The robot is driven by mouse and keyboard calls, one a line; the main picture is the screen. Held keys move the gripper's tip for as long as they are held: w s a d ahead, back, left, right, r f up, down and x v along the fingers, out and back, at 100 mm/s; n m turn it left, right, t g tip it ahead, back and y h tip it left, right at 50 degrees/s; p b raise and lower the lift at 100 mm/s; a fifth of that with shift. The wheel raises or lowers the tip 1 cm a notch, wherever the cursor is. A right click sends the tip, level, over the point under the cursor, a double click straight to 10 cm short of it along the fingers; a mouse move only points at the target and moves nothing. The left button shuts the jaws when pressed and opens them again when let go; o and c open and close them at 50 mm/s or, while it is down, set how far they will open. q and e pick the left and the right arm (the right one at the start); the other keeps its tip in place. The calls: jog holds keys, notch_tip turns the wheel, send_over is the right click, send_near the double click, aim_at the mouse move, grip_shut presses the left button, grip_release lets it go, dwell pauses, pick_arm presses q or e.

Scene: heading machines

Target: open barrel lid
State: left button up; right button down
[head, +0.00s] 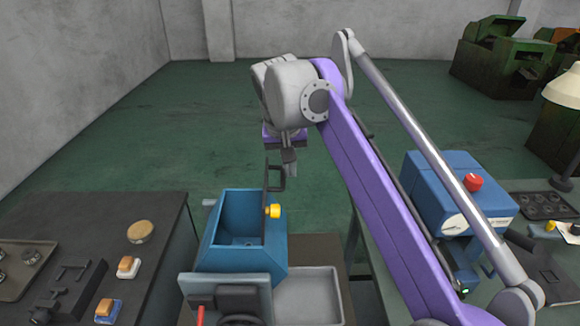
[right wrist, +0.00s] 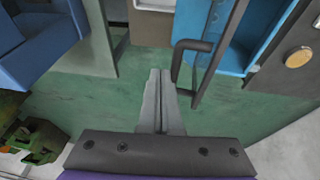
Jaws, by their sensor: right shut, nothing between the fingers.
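The blue open-topped barrel (head: 222,258) stands on a machine at the lower middle of the head view; its blue wall also shows in the right wrist view (right wrist: 265,35). Its dark lid (head: 266,172) stands raised, seen nearly edge-on, and the barrel's inside is visible. The lid also shows as a diagonal strip in the right wrist view (right wrist: 221,48), with its dark handle (right wrist: 178,62) on the left side. My right gripper (head: 289,168) is shut and empty beside the handle; its closed fingers (right wrist: 158,80) appear just apart from it. My left gripper is out of view.
A yellow knob (head: 273,211) is on the barrel. A grey tray (head: 308,295) lies to its right. A dark table (head: 165,215) with small parts stands left. A blue machine with a red button (head: 473,182) stands right. Open green floor lies behind.

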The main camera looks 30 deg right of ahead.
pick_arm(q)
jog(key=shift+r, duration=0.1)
pick_arm(e)
jog(key=shift+a+r, duration=0.1)
jog(key=shift+w+a+r+p, duration=0.15)
jog(key=shift+w+a+p, duration=0.15)
jog(key=shift+a, duration=0.3)
jog(key=shift+r, duration=0.1)
notch_tip(320, 180, up, 4)
jog(key=p, duration=0.3)
jog(key=shift+w+a+r, duration=0.1)
jog(key=shift+w+r, duration=0.05)
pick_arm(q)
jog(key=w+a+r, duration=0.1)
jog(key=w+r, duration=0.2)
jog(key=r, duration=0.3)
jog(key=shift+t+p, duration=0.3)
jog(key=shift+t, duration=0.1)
pick_arm(e)
jog(key=v, duration=0.9)
jog(key=shift+r, duration=0.2)
